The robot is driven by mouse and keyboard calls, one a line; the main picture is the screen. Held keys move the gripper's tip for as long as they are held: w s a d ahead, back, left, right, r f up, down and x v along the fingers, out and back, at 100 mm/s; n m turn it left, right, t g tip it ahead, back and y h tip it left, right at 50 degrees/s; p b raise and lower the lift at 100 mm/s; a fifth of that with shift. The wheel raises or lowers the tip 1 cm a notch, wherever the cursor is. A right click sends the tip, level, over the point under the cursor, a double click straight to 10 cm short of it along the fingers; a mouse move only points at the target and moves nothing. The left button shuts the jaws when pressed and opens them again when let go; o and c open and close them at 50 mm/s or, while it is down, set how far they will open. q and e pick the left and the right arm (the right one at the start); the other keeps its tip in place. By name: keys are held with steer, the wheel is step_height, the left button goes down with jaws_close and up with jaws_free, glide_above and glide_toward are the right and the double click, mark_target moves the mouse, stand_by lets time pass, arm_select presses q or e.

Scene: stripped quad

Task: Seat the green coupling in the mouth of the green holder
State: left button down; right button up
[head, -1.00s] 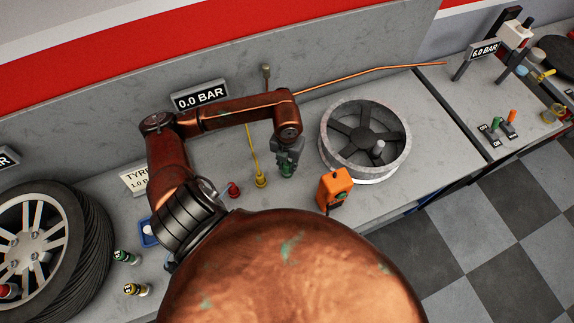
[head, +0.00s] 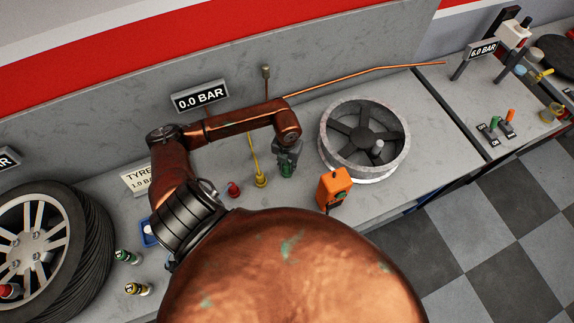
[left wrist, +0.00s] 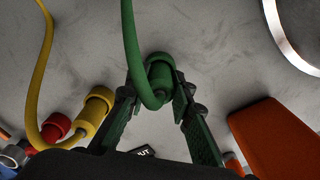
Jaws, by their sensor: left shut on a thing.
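The green coupling (left wrist: 158,78) shows in the left wrist view, with a green hose (left wrist: 130,45) curving up from it. My left gripper (left wrist: 158,95) is shut on it, one finger on each side. In the head view my left gripper (head: 288,160) points down over the bench, with a bit of the green coupling (head: 287,172) showing between the fingers. The green holder cannot be told apart from the coupling; it may be hidden beneath it. I cannot tell whether the coupling is in a mouth. My right gripper is not in view.
A yellow coupling (head: 260,180) with a yellow hose and a red piece (head: 234,189) stand left of the gripper. An orange box (head: 333,186) is close at the right front. A metal wheel rim (head: 330,135) lies to the right. The back wall stands close behind.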

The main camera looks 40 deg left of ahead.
mark_target(287, 164)
arm_select(q)
steer(key=c, duration=1.7)
jaws_free()
steer(key=shift+f, duration=0.1)
step_height(287, 164, up, 11)
steer(key=shift+f, duration=0.1)
steer(key=shift+r+b, duration=0.3)
steer(key=shift+r, duration=0.5)
